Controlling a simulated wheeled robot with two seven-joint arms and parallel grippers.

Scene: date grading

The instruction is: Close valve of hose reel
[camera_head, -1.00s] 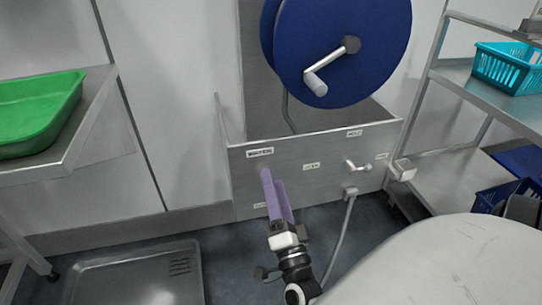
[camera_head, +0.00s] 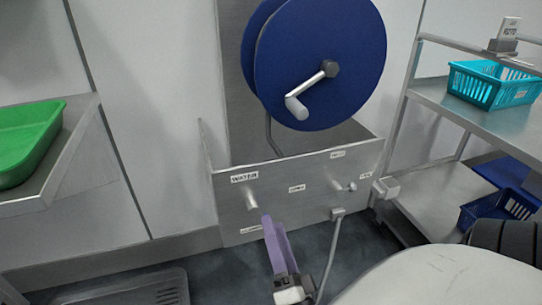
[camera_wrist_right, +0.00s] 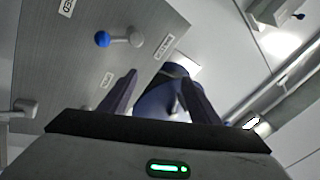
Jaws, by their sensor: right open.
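The hose reel (camera_head: 345,45) is a large blue drum with a grey crank handle (camera_head: 312,90), above a metal panel (camera_head: 290,222). A pale valve handle (camera_head: 251,200) sticks out below the WATER label (camera_head: 244,178). My right gripper (camera_head: 267,218), with purple fingers, is open and empty, just below and right of this handle, apparently apart from it. In the right wrist view, a lever with a blue ball end (camera_wrist_right: 102,39) and grey knob (camera_wrist_right: 136,38) lies beyond the open fingers (camera_wrist_right: 160,78). The blue reel (camera_wrist_right: 155,103) shows between them. My left gripper is out of view.
A second fitting (camera_head: 351,187) and a hose outlet (camera_head: 338,212) sit on the panel's right. A shelf rack (camera_head: 445,105) with a turquoise basket (camera_head: 491,84) stands right. A green tray (camera_head: 28,140) rests left. A metal floor basin (camera_head: 125,290) lies lower left.

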